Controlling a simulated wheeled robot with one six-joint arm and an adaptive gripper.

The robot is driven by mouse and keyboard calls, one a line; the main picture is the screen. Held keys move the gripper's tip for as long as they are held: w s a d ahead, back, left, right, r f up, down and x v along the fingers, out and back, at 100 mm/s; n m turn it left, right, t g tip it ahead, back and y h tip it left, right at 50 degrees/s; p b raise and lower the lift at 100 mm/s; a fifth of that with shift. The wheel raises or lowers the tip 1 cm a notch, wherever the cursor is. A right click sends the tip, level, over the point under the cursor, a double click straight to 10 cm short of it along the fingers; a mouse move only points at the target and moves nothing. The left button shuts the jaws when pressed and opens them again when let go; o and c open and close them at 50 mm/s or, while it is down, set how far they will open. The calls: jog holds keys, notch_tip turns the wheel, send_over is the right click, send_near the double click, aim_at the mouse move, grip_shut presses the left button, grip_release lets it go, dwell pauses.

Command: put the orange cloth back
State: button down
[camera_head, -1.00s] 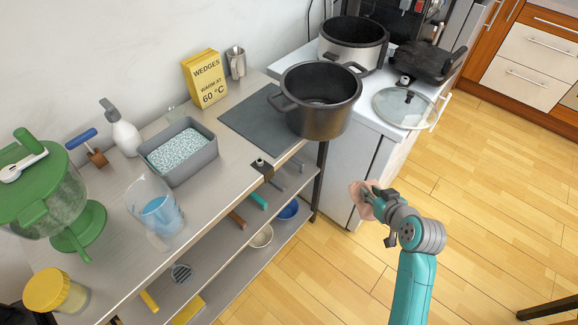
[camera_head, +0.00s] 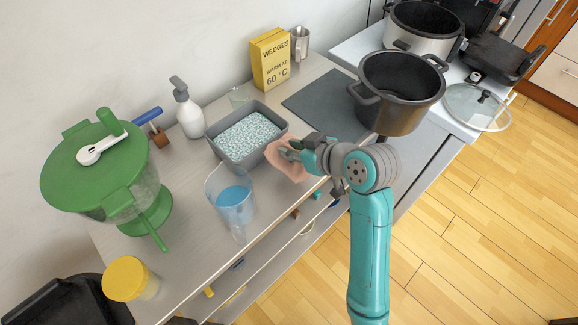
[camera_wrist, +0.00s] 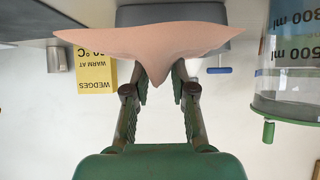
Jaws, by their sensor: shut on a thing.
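The orange cloth (camera_head: 284,163) is a pale, salmon-coloured piece that hangs from my gripper (camera_head: 292,153). In the head view the gripper is at the front edge of the counter, close to the grey tub and right of the blue-filled jug. In the wrist view the cloth (camera_wrist: 150,40) spreads wide across the fingertips, and its middle is pinched between the two fingers (camera_wrist: 163,72). The gripper is shut on it. The cloth hides the fingertips and part of the grey tub's front. I cannot tell whether the cloth touches the tub.
On the counter (camera_head: 185,255) stand a grey tub (camera_head: 270,148) of pale granules, a clear jug (camera_head: 232,205), a green-lidded container (camera_head: 95,165), a white bottle (camera_head: 188,113), a yellow box (camera_head: 270,60) and a yellow-lidded jar (camera_head: 128,280). A dark pot (camera_head: 398,95) stands to the right.

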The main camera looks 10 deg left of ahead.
aim_at(293, 168)
jog(key=shift+d+f, duration=0.1)
jog(key=shift+f, duration=3.85)
jog(key=shift+f, duration=0.1)
jog(key=c, duration=1)
grip_release()
jog(key=shift+o, duration=0.2)
jog(key=v, duration=1.2)
